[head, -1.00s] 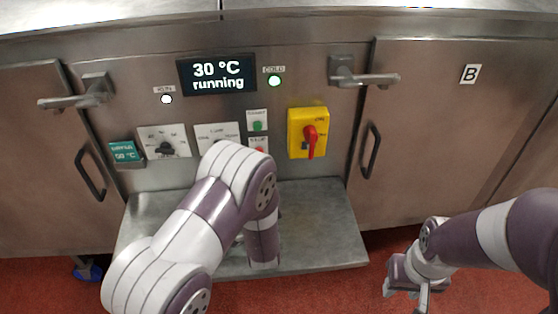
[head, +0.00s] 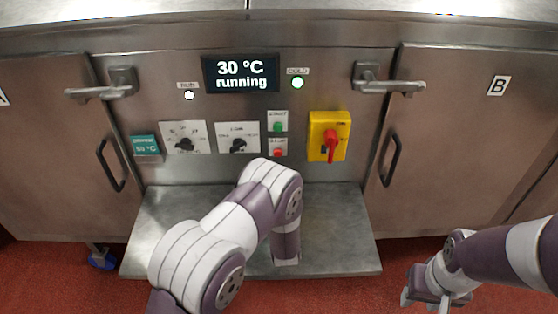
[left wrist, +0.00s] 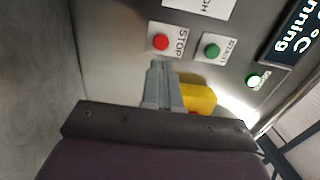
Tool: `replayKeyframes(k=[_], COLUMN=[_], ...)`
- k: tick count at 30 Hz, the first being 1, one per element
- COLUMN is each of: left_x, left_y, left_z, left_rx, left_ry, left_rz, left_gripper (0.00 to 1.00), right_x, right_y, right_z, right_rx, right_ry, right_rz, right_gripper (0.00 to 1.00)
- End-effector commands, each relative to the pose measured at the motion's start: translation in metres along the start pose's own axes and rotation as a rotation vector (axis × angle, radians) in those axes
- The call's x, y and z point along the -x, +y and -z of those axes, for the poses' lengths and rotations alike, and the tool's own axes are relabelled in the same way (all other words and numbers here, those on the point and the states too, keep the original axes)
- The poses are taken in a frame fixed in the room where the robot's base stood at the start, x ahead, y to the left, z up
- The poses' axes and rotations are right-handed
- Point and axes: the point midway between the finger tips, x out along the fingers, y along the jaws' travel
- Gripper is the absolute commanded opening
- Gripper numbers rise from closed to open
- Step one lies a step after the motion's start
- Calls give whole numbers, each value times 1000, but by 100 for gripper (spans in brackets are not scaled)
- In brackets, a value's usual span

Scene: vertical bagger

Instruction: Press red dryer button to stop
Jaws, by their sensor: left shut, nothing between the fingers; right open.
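The red stop button (head: 278,152) sits on the steel control panel, just below the green start button (head: 278,127). Both show in the left wrist view, the red one (left wrist: 161,42) labelled STOP and the green one (left wrist: 212,51) labelled START. My left gripper (left wrist: 160,68) is shut and empty, its tips close to the red button in the picture. I cannot tell whether they touch the panel. In the head view my left arm hides that gripper. The display (head: 240,73) reads "30 °C running". My right gripper (head: 428,301) is open and empty at the lower right.
A yellow plate with a red rotary switch (head: 329,136) is right of the buttons. Two dial plates (head: 238,138) are left of them. A steel ledge (head: 335,240) juts out below. Door handles (head: 392,158) flank the panel.

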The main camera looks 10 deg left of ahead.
Motion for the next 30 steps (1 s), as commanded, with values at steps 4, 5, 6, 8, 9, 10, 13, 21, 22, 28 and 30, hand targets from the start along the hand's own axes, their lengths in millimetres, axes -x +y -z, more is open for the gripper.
replayKeyframes(k=[4, 5, 6, 8, 9, 10, 13, 21, 22, 28, 30], left_x=[-32, -38, -45, -55, -61, -64, -73, -78, -78, -83, -91], left_y=[-1, -1, -2, -2, -2, -1, -1, 0, 0, 4, 6], left_z=[-1, -1, -1, -1, -1, 0, 0, 0, 0, 0, 0], left_rx=[1, 0, 0, 0, 0, 0, 0, -1, -1, 0, 2], left_ry=[-2, -1, -2, -1, 0, 0, -1, 1, 1, 0, 0], left_rz=[1, 0, 1, 0, 0, 0, 0, -1, -1, 0, 3], left_gripper=[0, 0, 0, 0, 0, 0, 0, 0, 0, 0, 0], right_x=[6, 7, 9, 11, 12, 12, 14, 14, 14, 5, -5], right_y=[0, 0, 0, 0, 0, 0, 0, 0, 0, 0, 0], right_z=[1, 1, 1, 1, 1, 1, 2, 2, 2, 1, -1], right_rx=[0, 0, 0, 0, 0, 0, 0, 0, 0, 0, 0], right_ry=[0, 0, 0, 0, 0, 0, 0, 0, 0, 0, 0], right_rz=[0, 0, 0, 0, 0, 0, 0, 0, 0, 0, 0], right_gripper=[43, 43, 43, 43, 43, 43, 43, 43, 43, 43, 43])
